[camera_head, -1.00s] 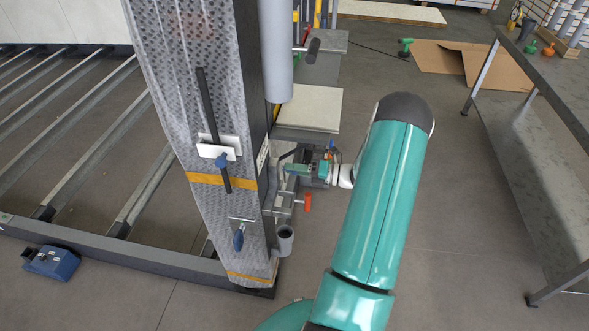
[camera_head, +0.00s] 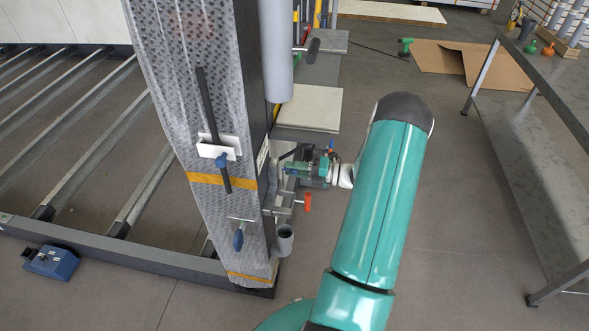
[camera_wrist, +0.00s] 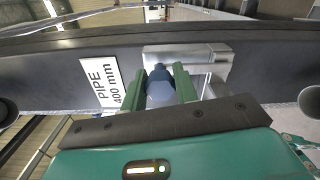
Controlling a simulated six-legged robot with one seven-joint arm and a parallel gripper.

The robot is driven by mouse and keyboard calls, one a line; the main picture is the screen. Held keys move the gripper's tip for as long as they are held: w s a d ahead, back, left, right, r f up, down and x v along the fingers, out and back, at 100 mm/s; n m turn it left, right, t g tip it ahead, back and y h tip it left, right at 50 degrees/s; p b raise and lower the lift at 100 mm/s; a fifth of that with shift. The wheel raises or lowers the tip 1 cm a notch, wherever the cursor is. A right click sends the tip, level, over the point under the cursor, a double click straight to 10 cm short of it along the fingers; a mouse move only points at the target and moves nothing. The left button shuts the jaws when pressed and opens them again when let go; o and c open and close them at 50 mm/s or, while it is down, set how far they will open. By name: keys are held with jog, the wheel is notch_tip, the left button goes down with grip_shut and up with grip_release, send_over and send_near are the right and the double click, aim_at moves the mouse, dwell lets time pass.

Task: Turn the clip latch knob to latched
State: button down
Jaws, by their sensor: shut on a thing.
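The clip latch knob (camera_wrist: 160,90) is dark blue and sits between my gripper's two green fingers in the wrist view. My gripper (camera_wrist: 165,72) is shut on it. A metallic clip plate (camera_wrist: 210,58) lies behind and to the right of the knob, on the dark side of the post. In the head view my gripper (camera_head: 291,169) is at the right side of the post, low down. The knob cannot be made out there.
An orange-red handle (camera_head: 307,202) and a grey cup (camera_head: 285,240) are just below my gripper. A label (camera_wrist: 103,83) reads PIPE 400 mm.

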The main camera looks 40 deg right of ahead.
jog(key=c, duration=1.1)
grip_release()
jog(key=v, duration=1.4)
